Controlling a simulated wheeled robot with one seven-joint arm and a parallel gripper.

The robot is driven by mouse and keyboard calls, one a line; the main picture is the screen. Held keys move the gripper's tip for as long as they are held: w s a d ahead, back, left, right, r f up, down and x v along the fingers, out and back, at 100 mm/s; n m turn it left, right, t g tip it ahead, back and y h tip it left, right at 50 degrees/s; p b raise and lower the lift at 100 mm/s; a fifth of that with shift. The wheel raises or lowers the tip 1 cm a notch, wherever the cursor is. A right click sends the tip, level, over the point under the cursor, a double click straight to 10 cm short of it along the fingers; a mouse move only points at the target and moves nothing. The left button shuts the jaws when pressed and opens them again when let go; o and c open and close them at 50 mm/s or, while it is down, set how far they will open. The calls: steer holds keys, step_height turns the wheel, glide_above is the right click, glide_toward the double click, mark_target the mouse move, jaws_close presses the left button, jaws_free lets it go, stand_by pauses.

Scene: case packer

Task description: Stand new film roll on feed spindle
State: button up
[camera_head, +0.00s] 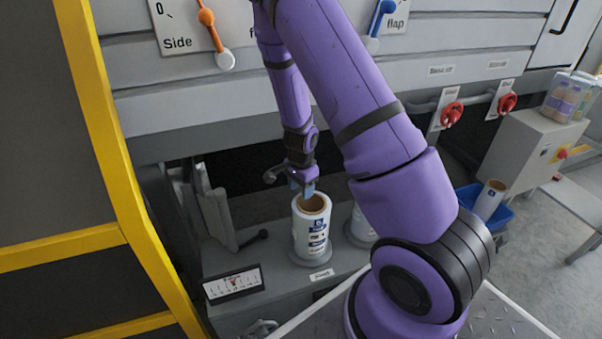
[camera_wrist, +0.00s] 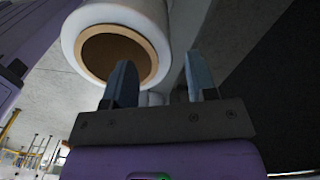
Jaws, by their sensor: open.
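A white film roll (camera_head: 311,238) with a brown core and blue label stands upright on a round grey base on the machine's shelf. My gripper (camera_head: 304,190) points down at its top rim, with its fingers open. In the wrist view the roll (camera_wrist: 150,14) is close; one finger of my gripper (camera_wrist: 160,76) overlaps its core opening and the other is outside its wall. I cannot tell whether they touch it. A second white roll (camera_head: 358,228) stands just right, partly hidden by my arm. I cannot make out the feed spindle; any post inside the rolls is hidden.
A blue bin (camera_head: 466,197) at the right holds another roll (camera_head: 489,200), tilted. A small scale plate (camera_head: 233,284) is left of the shelf's front. A yellow frame (camera_head: 118,140) bounds the left. Red knobs (camera_head: 451,113) and a grey box (camera_head: 525,150) are at right.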

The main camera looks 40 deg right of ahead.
step_height(320, 180, up, 6)
steer(key=shift+f, duration=0.1)
steer(key=shift+a+r, duration=0.15)
steer(key=shift+r, duration=0.15)
steer(key=s+a+r+n+t+y, duration=0.1)
steer(key=s+a+r+n, duration=0.15)
steer(key=r, duration=0.45)
steer(key=s+a+r+n+t+y, duration=0.1)
steer(key=a+r+n, duration=0.2)
steer(key=r, duration=0.4)
steer(key=s+a+r+n+y, duration=0.1)
steer(key=s+a+r+n, duration=0.15)
steer(key=r, duration=0.55)
steer(key=s+a+r+n+t+h, duration=0.1)
steer(key=s+r+n, duration=0.3)
steer(key=s+r, duration=0.2)
steer(key=s+a+r+n+t+h, duration=0.1)
steer(key=s+r+n+t+h, duration=0.1)
steer(key=s+r+n, duration=0.2)
steer(key=s+r, duration=0.3)
steer(key=s, duration=0.4)
steer(key=shift+n, duration=0.4)
steer(key=shift+s, duration=0.1)
